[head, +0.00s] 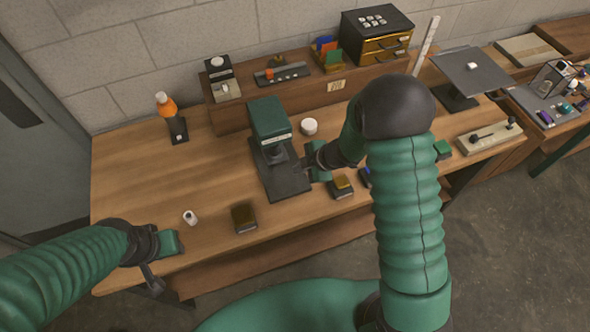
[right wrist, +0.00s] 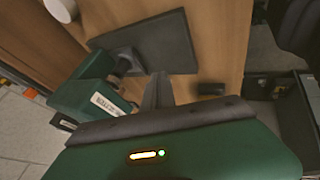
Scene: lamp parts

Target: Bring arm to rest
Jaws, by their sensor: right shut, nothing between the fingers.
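My right arm reaches in from the lower right of the head view, and its gripper (head: 308,162) is at the right side of the green press-like device (head: 268,118). In the right wrist view the fingers (right wrist: 158,90) are together and empty, over or beside the device's dark base plate (right wrist: 155,45). Whether they touch it I cannot tell. The green device (right wrist: 88,90) is left of the fingers there. My left gripper (head: 150,272) is at the table's front left edge; its finger gap is not clear. The bench (head: 130,180) is wooden.
Another block (head: 341,186) is near my right gripper. The left tabletop is mostly clear.

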